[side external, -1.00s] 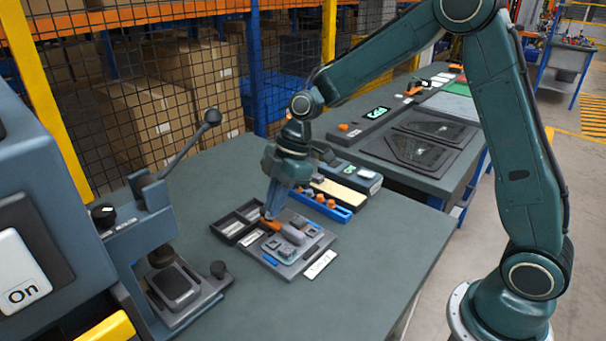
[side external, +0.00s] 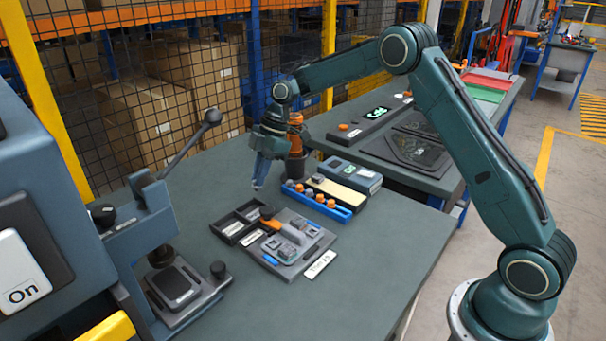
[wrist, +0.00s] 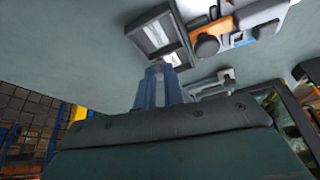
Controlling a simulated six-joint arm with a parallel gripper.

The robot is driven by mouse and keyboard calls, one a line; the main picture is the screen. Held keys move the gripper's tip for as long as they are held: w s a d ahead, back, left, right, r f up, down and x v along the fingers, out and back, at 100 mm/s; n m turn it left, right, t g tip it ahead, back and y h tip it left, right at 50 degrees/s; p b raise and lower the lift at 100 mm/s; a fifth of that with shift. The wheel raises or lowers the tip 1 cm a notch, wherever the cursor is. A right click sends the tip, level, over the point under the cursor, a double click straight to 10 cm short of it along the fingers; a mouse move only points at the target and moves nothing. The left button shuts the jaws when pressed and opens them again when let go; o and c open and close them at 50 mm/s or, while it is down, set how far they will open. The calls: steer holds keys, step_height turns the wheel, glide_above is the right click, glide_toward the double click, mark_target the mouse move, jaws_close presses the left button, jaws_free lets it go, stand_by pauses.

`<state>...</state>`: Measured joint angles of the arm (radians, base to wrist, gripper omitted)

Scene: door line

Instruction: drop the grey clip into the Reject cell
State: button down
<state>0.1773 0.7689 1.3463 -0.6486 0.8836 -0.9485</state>
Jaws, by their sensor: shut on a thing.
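My gripper (side external: 259,186) is above the table, behind the black tray, with its blue fingers pointing down. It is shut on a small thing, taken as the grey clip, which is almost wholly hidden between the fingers. In the wrist view the closed fingers (wrist: 161,72) point toward the near side of the tray. The black two-cell tray (side external: 212,229) stands on the table with a white label in each cell; it also shows in the wrist view (wrist: 131,33). The label words are too small to read, so I cannot tell which cell is Reject.
A grey fixture board (side external: 286,272) with an orange lever (side external: 271,224) adjoins the tray. A blue rack (side external: 337,213) with several orange and grey pieces stands behind it. A press (side external: 175,285) is at the left. The front table area is clear.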

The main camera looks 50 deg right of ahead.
steer(key=shift+w+d, duration=0.25)
steer(key=shift+f, duration=0.15)
steer(key=shift+f, duration=2.9)
steer(key=c, duration=1.4)
jaws_free()
steer(key=shift+c, duration=0.2)
steer(key=shift+r, duration=0.15)
